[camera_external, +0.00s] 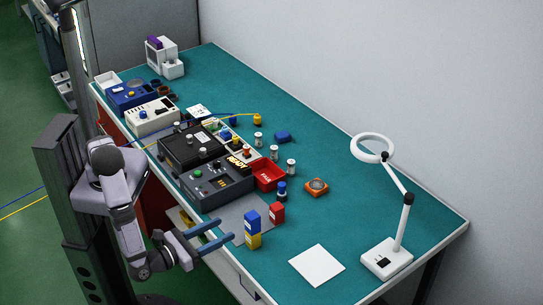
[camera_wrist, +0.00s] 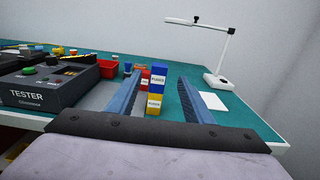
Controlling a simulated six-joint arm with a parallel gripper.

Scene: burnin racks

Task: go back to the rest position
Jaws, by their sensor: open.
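My gripper (camera_external: 225,229) is open and empty at the table's near edge, its two blue fingers pointing toward the blocks. A blue block (camera_external: 252,222) stands on a yellow block (camera_external: 253,241) just beyond the fingertips, with nothing held. In the wrist view the blue block (camera_wrist: 159,72) and yellow block (camera_wrist: 154,104) show in the space between the two fingers (camera_wrist: 160,80). A red block (camera_external: 277,212) stands just behind that stack; it also shows in the wrist view (camera_wrist: 145,78).
The black tester (camera_external: 216,185) and a red bin (camera_external: 268,175) lie behind the blocks. An orange device (camera_external: 316,187), a white sheet (camera_external: 317,265) and a magnifier lamp (camera_external: 388,257) are to the right. Small cylindrical parts stand around. The right middle of the green table (camera_external: 375,215) is mostly clear.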

